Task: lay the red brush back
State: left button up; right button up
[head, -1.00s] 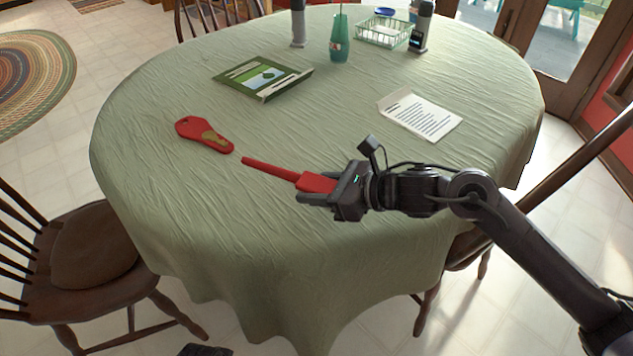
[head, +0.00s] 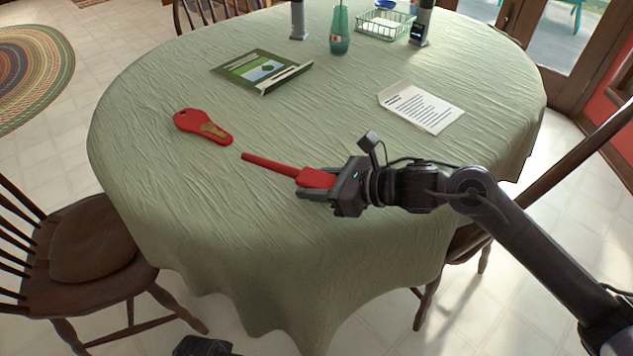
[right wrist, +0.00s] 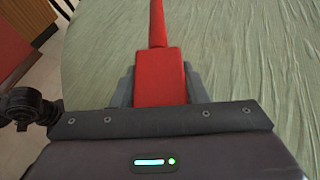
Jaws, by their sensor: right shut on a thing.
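The red brush (head: 268,165) has a long thin handle and a wider block-shaped end. My right gripper (head: 318,183) is shut on the wider end, with the thin part pointing left and away over the table. In the right wrist view the block (right wrist: 160,82) sits between both fingers (right wrist: 160,88). I cannot tell whether the brush touches the cloth. A flat red rest-like piece (head: 190,121) with a tan patch lies just beyond the brush's tip, apart from it. A dark part, perhaps my left gripper (head: 203,346), shows at the bottom edge; its fingers are hidden.
The round table wears a green cloth (head: 200,200). A green picture book (head: 255,70) and a white printed sheet (head: 420,106) lie farther back. A green bottle (head: 340,32) and a wire basket (head: 383,27) stand at the far edge.

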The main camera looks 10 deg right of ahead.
pick_arm(q)
jog(key=shift+f+b, duration=0.45)
pick_arm(e)
jog(key=shift+f, duration=0.35)
jog(key=o, duration=1.3)
jog(key=shift+c, duration=0.2)
jog(key=v, duration=0.6)
jog(key=shift+d, duration=0.2)
pick_arm(q)
notch_tip(320, 180, up, 8)
jog(key=shift+s+d, duration=0.2)
jog(key=shift+s, duration=0.2)
pick_arm(e)
jog(key=shift+s+d+r, duration=0.35)
jog(key=shift+s+d, duration=0.05)
jog(key=shift+d, duration=0.1)
pick_arm(q)
jog(key=shift+s, duration=0.1)
